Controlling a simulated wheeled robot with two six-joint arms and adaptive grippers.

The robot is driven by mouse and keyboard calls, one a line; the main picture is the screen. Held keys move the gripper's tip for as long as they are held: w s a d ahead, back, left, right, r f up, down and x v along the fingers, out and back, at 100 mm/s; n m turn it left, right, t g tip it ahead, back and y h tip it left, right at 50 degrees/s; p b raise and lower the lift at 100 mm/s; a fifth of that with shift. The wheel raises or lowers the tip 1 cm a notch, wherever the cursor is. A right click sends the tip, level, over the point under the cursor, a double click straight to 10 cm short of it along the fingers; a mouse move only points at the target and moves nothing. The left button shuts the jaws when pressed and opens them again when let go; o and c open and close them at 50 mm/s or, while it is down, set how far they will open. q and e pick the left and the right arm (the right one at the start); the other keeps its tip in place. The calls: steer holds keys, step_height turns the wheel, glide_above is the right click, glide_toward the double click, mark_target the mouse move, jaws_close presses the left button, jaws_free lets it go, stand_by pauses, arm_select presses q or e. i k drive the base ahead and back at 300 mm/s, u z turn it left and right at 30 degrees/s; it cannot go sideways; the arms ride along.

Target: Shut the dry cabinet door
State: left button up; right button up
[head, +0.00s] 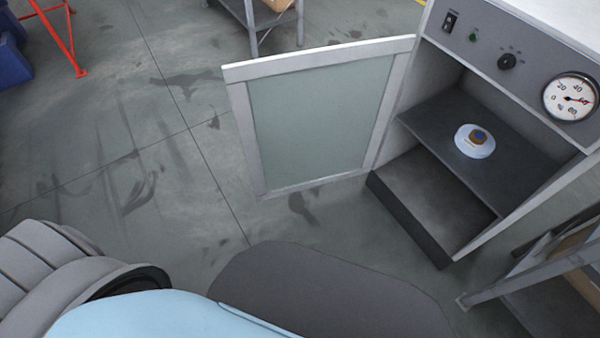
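The dry cabinet (448,240) stands at the right of the head view, with a control panel and a round gauge (571,98) along its top front. Its door (320,115), a white frame around a pale green pane, stands wide open, swung out to the left from the cabinet's left edge. Neither of my grippers shows in the head view.
A grey metal rack (500,290) stands close to the cabinet at the lower right. A metal table (252,25) is behind the door. An orange stand (70,45) and blue bins (12,55) are at the upper left. The concrete floor (120,150) left of the door is clear.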

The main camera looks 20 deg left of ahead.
mark_target(236, 76)
steer(key=k, duration=0.6)
steer(key=u, duration=1.8)
steer(key=i, duration=3.9)
steer(key=z, duration=4.05)
steer(key=i, duration=0.55)
steer(key=z, duration=0.45)
